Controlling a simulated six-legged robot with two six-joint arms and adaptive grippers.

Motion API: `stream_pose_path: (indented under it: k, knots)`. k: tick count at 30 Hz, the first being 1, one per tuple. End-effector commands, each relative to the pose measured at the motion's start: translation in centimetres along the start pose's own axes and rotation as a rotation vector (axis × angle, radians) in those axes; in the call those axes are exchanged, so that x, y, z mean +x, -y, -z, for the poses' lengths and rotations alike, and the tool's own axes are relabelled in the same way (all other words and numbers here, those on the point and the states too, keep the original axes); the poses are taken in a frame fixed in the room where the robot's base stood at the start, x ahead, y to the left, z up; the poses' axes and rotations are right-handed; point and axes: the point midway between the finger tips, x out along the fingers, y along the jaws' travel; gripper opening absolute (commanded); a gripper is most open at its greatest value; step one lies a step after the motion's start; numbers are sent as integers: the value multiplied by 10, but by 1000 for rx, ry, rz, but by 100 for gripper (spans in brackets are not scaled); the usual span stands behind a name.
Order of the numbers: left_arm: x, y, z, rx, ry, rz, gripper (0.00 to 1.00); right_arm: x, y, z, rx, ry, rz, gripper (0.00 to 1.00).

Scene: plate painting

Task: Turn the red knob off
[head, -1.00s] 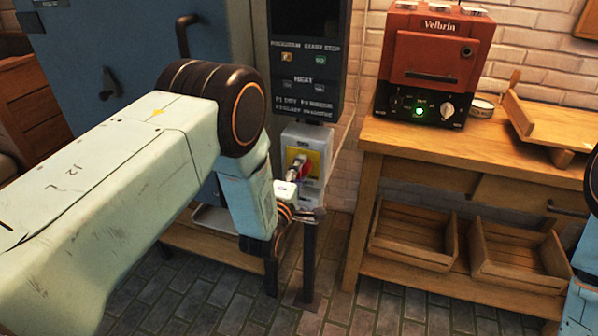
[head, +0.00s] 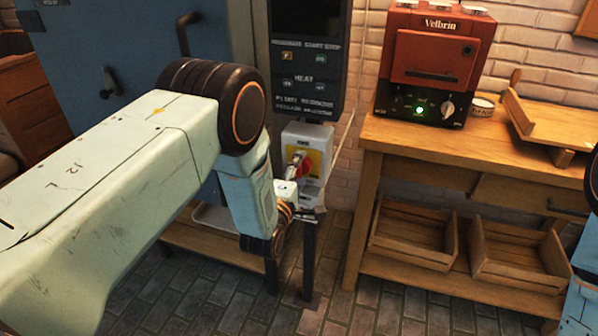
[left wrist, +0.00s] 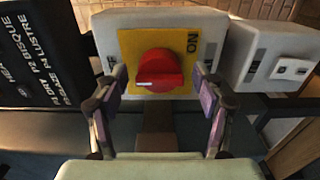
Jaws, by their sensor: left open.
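The red knob (head: 301,171) sits on a yellow plate on a grey switch box (head: 309,136) below the black control panel. In the left wrist view, the red knob (left wrist: 160,72) faces me, and its grip bar with a white mark lies roughly sideways. The yellow plate (left wrist: 128,45) has "ON" printed at its right side there. My left gripper (left wrist: 160,98) is open, with one finger on each side of the knob and visible gaps between. In the head view, my left wrist partly covers the switch box, and the fingers are hard to make out. My right gripper is out of view.
A black control panel (head: 306,70) hangs above the switch box, beside a blue cabinet (head: 100,40). A second grey box (left wrist: 270,58) adjoins the switch box. A wooden bench (head: 420,140) with a red Velbrin oven (head: 436,60) stands to the right. The tiled floor in front is clear.

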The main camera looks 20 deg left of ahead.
Motion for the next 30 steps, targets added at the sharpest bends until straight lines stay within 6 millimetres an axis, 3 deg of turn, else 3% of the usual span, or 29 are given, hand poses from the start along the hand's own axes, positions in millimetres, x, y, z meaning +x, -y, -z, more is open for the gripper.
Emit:
stream_pose_path:
  k: [8, 21, 30]
  knots:
    - [-11, 0, 0, 1, 0, 2, 69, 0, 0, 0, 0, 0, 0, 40]
    - [-92, 1, 0, 1, 1, 5, 69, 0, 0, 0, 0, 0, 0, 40]
    - [-119, 0, 0, 1, 0, 1, 69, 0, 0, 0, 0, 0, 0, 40]
